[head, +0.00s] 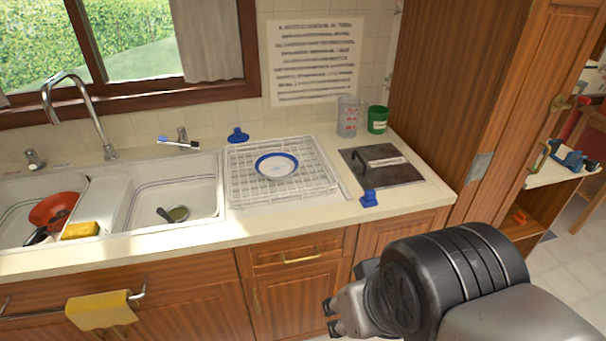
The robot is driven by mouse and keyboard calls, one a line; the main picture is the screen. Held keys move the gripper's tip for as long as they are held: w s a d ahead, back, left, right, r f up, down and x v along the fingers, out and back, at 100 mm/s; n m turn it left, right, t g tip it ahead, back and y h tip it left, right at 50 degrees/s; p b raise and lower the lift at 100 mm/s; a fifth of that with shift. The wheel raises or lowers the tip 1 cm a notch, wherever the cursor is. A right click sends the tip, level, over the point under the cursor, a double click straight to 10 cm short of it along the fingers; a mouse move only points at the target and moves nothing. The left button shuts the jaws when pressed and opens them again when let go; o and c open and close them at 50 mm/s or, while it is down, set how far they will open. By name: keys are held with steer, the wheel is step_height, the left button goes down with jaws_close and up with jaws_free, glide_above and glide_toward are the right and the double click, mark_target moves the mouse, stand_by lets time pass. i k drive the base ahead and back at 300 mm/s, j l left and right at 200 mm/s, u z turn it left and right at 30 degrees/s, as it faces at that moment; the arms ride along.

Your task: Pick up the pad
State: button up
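A yellow sponge-like pad (80,231) lies on the divider at the front between the two sink basins. A flat dark grey board or mat (405,172) with a black handled object (380,160) on it lies on the counter at the right. I cannot tell for sure which of these is called the pad. My gripper (332,316) is in front of the cabinets, below the counter edge, to the right of the yellow pad and apart from both. Its two fingertips are apart, with nothing visible between them.
A white dish rack (240,192) holds a blue-rimmed plate (277,166). A red bowl (55,208) is in the left basin and a ladle (173,214) in the right. A blue object (369,198) stands near the counter edge. A yellow cloth (100,310) hangs below.

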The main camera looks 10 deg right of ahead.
mark_target(369, 199)
steer(key=i+l+u, duration=0.45)
steer(key=i+l, duration=0.4)
